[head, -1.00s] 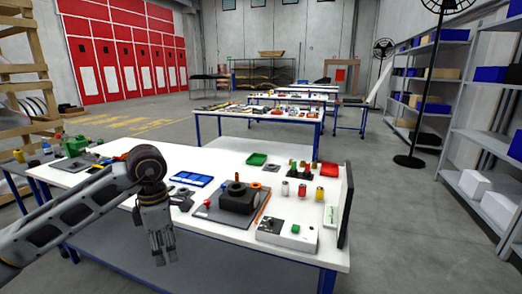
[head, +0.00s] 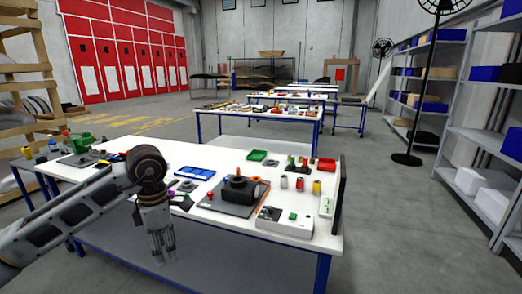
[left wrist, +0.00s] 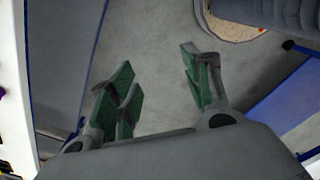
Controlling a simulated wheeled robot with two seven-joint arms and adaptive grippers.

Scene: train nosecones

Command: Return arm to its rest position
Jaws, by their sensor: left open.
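My left gripper (head: 162,248) hangs pointing down in front of the near edge of the white worktable (head: 225,214) in the head view. It is open and empty. In the left wrist view its green-padded fingers (left wrist: 160,88) stand apart with only grey floor between them. My left arm comes in from the left, bent at a dark round joint. My right gripper does not show in either view.
On the table are a black fixture on a grey plate (head: 213,206), a blue tray (head: 194,172), a green bin (head: 257,155), a red bin (head: 326,165) and a white box with buttons (head: 285,222). A dark upright panel (head: 340,193) stands at the right end. Shelves (head: 480,130) line the right wall.

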